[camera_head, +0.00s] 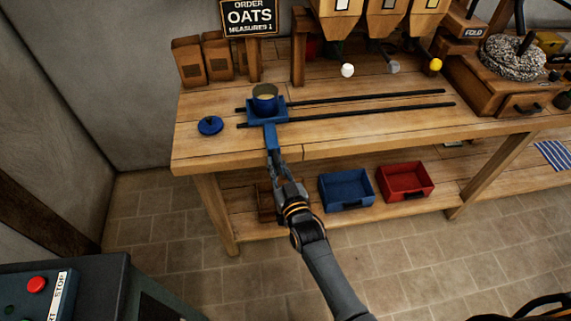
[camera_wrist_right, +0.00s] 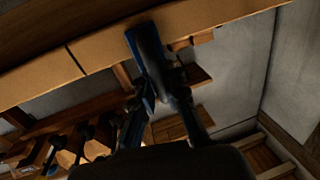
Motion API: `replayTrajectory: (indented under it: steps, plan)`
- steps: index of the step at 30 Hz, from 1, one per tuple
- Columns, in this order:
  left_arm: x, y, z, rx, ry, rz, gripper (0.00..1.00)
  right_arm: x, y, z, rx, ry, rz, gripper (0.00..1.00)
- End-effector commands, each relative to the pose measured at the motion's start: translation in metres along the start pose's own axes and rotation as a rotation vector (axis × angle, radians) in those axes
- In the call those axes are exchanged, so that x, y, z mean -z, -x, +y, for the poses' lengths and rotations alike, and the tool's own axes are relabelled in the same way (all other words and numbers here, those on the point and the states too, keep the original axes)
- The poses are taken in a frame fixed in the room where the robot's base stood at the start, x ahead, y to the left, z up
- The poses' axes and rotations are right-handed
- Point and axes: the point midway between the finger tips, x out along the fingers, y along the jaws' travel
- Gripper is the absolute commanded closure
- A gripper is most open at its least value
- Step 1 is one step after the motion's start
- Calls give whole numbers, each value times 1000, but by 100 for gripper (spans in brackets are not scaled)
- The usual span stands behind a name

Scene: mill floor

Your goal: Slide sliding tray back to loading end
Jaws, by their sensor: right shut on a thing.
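The blue sliding tray (camera_head: 283,113) sits at the left end of two dark rails (camera_head: 365,107) on the wooden bench. My right gripper (camera_head: 273,156) is shut on this handle from the front. Its fingers (camera_wrist_right: 158,95) hide part of the handle in the wrist view. My left gripper is not in view.
A blue lid (camera_head: 210,125) lies left of the tray. Brown bags (camera_head: 188,62) and an order sign (camera_head: 249,17) stand behind. Hoppers (camera_head: 384,18) with knobs hang over the rails' far side. Blue (camera_head: 346,190) and red (camera_head: 405,182) bins sit on the lower shelf. The rails rightward are clear.

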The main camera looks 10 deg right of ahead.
Motion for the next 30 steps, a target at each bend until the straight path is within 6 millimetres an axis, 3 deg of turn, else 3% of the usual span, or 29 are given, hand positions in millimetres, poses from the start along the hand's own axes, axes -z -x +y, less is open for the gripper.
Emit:
replayTrajectory:
  steps: [12,13,16,25,30]
  plan:
    - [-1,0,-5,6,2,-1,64,-6,2,-7,7,0,-14,100]
    - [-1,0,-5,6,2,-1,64,-6,2,-7,8,0,-14,84]
    - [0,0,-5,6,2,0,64,-6,2,-7,7,0,-12,64]
    - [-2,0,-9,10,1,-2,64,-2,1,-5,4,0,-5,64]
    - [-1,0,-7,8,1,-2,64,-3,15,-5,3,1,-5,64]
